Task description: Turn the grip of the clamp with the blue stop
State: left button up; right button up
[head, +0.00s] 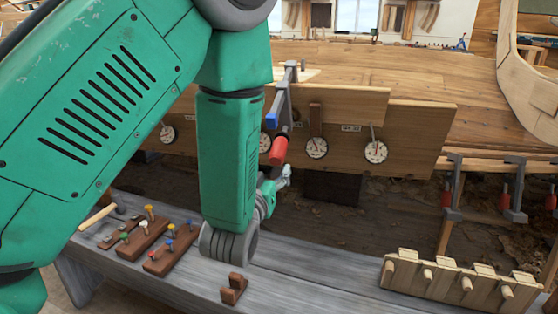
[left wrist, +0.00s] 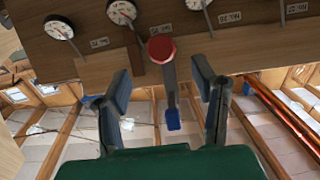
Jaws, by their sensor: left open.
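The clamp with the blue stop (head: 271,121) hangs on the plank edge of the hull in the head view, with its red grip (head: 278,150) low on it. In the left wrist view the red grip (left wrist: 161,48) shows end-on, just above and between the fingertips, and the blue stop (left wrist: 173,120) shows lower down. My left gripper (head: 284,179) is just below the red grip in the head view, partly hidden by my green arm. In the left wrist view its two fingers (left wrist: 163,82) are open and empty, apart on either side of the clamp.
Round dials (head: 375,151) hang along the planks beside the clamp. Other clamps with red grips (head: 504,196) stand at the right. The grey bench (head: 310,265) below bears wooden blocks with coloured pegs (head: 172,249) and a pegged rack (head: 455,282); its middle is mostly clear.

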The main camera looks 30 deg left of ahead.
aim_at(275, 159)
pick_arm(q)
jog(key=b+x, duration=0.1)
jog(key=x, duration=0.6)
jog(key=shift+w+a, duration=0.15)
jog(key=shift+a, duration=0.1)
jog(key=shift+w, duration=0.4)
jog(key=shift+c, duration=0.4)
jog(key=c, duration=1)
